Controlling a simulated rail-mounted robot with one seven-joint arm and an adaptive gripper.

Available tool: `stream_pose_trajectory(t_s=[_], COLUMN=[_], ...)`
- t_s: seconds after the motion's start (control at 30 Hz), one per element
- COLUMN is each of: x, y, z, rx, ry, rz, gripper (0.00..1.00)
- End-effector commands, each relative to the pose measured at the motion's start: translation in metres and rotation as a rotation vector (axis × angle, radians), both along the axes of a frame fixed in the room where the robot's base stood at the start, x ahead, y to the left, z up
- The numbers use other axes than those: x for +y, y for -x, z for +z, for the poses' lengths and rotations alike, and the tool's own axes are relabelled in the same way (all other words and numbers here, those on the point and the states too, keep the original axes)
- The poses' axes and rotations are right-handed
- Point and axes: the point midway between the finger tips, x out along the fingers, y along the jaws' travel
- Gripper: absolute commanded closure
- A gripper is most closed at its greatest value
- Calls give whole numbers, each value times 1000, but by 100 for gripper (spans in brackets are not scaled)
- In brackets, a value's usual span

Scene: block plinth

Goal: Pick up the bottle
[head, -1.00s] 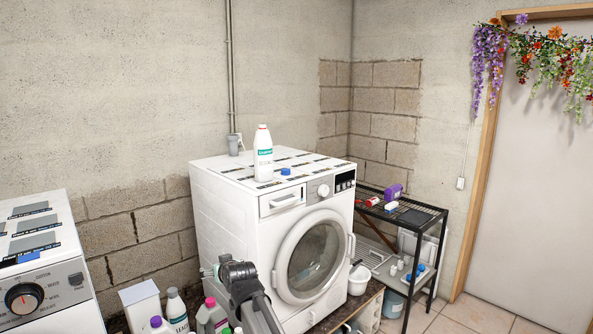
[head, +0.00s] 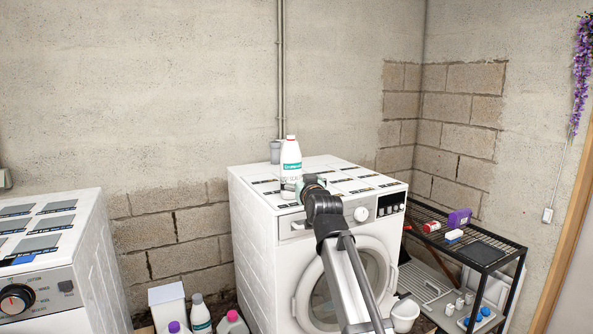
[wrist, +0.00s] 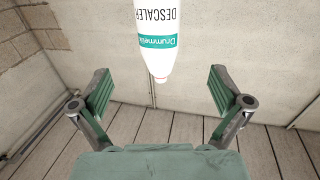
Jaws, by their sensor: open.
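The white bottle (head: 291,158) with a teal label band stands upright on top of the washing machine (head: 262,238), near its left back part. My gripper (head: 290,188) is raised to the machine's top, close in front of the bottle's lower part. In the wrist view the bottle (wrist: 157,40) appears upside down, with "DESCALER" on it, centred between the two green-padded fingers. My gripper (wrist: 159,90) is open, with a gap on both sides of the bottle. How deep the bottle sits between the fingers is unclear.
A second white machine (head: 85,270) stands at the left. Several bottles, among them a white one (head: 200,315), stand low between the machines. A black rack (head: 480,243) with a purple item (head: 459,218) is at the right. A wall pipe (head: 281,70) runs behind the bottle.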

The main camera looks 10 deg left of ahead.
Motion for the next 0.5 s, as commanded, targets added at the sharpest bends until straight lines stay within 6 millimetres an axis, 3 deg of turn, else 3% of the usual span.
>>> stream_pose_trajectory(t_s=[0.03,0.2,0.5], x=[5,16,30], y=[-14,-47,-87], z=[4,4,2], rx=[2,3,2], ry=[1,1,0], rz=[0,0,0], gripper=[0,0,0])
